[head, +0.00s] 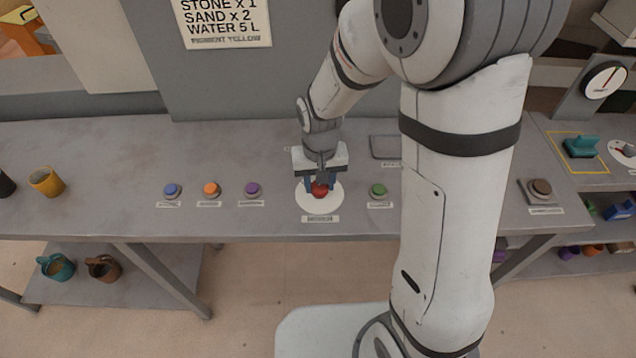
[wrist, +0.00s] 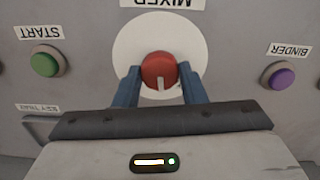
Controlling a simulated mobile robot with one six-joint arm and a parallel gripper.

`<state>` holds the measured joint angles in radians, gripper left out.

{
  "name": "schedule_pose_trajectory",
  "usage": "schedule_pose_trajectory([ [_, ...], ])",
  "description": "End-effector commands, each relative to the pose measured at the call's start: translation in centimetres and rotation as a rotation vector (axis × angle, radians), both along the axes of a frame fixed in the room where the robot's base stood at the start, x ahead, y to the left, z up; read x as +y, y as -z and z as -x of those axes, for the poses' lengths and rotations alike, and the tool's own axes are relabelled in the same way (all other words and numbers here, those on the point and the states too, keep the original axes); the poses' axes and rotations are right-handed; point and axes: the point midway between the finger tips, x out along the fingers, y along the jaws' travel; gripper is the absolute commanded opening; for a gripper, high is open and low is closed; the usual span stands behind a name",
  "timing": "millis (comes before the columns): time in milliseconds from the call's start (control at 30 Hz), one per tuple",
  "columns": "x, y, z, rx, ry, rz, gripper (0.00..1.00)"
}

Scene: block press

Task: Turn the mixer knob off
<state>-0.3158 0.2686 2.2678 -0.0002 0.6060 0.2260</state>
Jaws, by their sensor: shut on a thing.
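The mixer knob is a red round knob (head: 320,190) on a white disc (head: 319,204) set in the grey bench. In the wrist view the red knob (wrist: 159,70) sits at the centre of the white disc (wrist: 190,38), under a label reading MIXER (wrist: 163,3). A pale pointer mark shows on the knob and points down in the wrist view. My gripper (head: 320,183) reaches down to the knob from above. In the wrist view my gripper's blue fingers (wrist: 160,85) stand on either side of the knob, shut on it.
A green START button (head: 378,191) lies just right of the disc. Purple (head: 252,189), orange (head: 211,189) and blue (head: 172,190) buttons lie left of it. A yellow mug (head: 46,181) stands at the bench's left.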

Motion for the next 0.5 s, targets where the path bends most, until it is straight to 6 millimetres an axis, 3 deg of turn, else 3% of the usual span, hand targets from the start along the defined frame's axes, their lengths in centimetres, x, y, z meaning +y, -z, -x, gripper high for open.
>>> schedule_pose_trajectory([
  [500, 0.04, -0.05, -0.17, -0.006, -0.456, -0.001, 0.14],
])
